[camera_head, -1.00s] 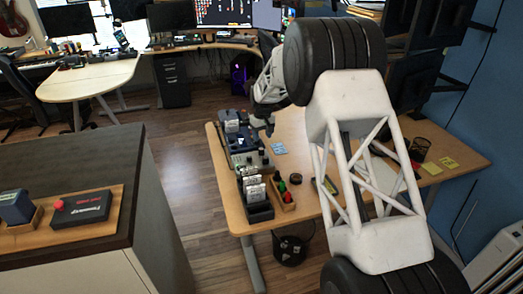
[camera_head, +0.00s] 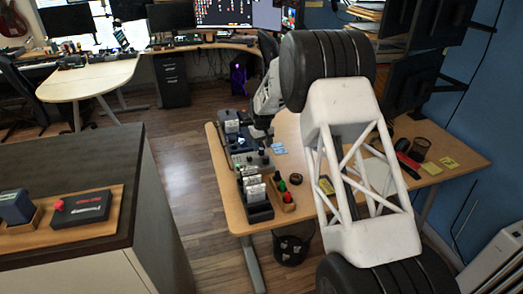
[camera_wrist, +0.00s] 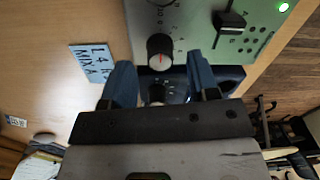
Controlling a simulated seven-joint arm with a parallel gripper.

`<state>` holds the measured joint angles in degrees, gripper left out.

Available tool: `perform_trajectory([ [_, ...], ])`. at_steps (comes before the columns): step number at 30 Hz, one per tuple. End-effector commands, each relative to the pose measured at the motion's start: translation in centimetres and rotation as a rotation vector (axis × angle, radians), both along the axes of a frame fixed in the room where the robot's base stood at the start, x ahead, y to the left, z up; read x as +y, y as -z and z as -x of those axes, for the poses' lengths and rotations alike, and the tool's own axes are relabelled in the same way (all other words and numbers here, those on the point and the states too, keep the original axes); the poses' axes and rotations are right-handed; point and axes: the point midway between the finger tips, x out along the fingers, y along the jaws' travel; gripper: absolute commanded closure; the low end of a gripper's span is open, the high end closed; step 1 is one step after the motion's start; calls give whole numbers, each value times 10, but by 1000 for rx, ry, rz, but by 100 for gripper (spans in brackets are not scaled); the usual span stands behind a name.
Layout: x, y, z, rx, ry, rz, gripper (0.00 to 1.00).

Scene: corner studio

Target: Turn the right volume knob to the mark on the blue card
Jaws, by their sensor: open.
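In the wrist view my gripper (camera_wrist: 161,78) is open. Its two blue fingers stand apart, pointing at the mixer panel (camera_wrist: 192,38). A black knob with a red pointer line (camera_wrist: 159,52) stands on the panel just beyond the fingertips, roughly in line with the gap. I cannot tell which is the right volume knob. The blue card (camera_wrist: 92,62) lies on the table left of the panel, with writing including "L 4" and "MIX". The card also shows in the head view (camera_head: 279,149).
A black slider (camera_wrist: 228,22) and a lit green lamp (camera_wrist: 284,7) are on the panel. In the head view, a black holder with cards (camera_head: 257,212) and a wooden tray of coloured knobs (camera_head: 286,200) stand near the mixer.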

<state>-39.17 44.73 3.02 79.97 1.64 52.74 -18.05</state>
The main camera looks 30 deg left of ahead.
Motion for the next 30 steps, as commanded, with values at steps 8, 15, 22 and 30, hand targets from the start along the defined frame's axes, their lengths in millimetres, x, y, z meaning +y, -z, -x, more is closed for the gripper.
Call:
perform_trajectory([
  [8,0,23,0,0,0,0,45],
  [15,0,26,0,-1,0,-1,45],
  [22,0,26,0,-1,0,-1,61],
  [30,0,26,0,-1,0,-1,95],
])
